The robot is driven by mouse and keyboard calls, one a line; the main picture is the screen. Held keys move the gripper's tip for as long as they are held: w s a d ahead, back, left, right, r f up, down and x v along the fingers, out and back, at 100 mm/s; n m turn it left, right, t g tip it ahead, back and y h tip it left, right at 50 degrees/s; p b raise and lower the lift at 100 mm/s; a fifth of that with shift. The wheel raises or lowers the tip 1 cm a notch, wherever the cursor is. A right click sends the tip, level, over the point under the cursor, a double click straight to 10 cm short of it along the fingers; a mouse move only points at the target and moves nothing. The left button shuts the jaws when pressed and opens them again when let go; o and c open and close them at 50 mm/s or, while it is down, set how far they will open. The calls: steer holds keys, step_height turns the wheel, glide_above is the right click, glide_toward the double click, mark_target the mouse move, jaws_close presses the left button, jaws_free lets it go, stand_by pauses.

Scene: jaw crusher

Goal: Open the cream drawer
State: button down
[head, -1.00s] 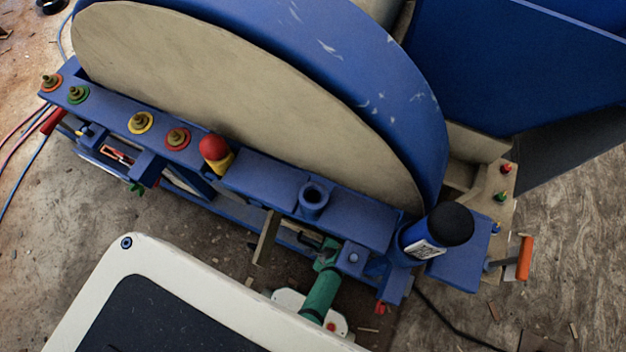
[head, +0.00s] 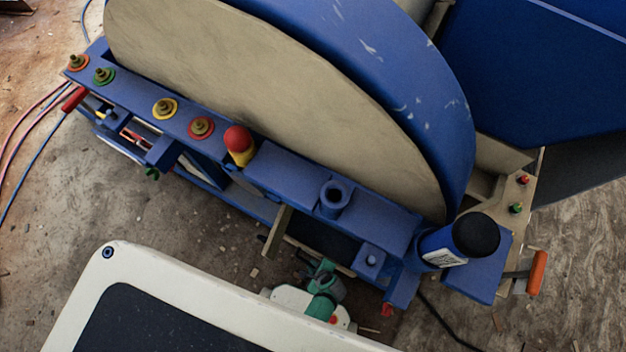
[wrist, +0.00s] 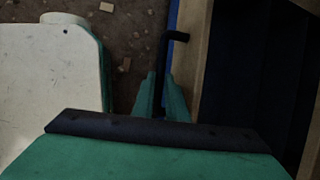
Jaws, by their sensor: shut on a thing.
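The cream drawer (head: 338,263) sits low in the front of the blue machine. It stands partly out, with its dark inside showing from above. In the wrist view its cream front wall (wrist: 193,65) runs up the right of centre, with the dark inside to its right. A black handle (wrist: 173,38) sticks out from that wall. My gripper (head: 326,269) is at the outer side of the drawer front. In the wrist view its green fingers (wrist: 162,92) are closed together on the handle, whose lower part is hidden between them.
Above the drawer are a blue beam (head: 375,222), a red-topped yellow knob (head: 239,145) and a blue cylinder with a black cap (head: 459,242). An orange-handled lever (head: 537,272) is at the right. A black cable crosses the floor. Littered bare floor lies left of the drawer.

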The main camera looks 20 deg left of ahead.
steer(key=c, duration=1.8)
jaws_free()
steer(key=shift+o, duration=0.2)
steer(key=v, duration=1)
steer(key=shift+r, duration=0.4)
steer(key=shift+d, duration=0.15)
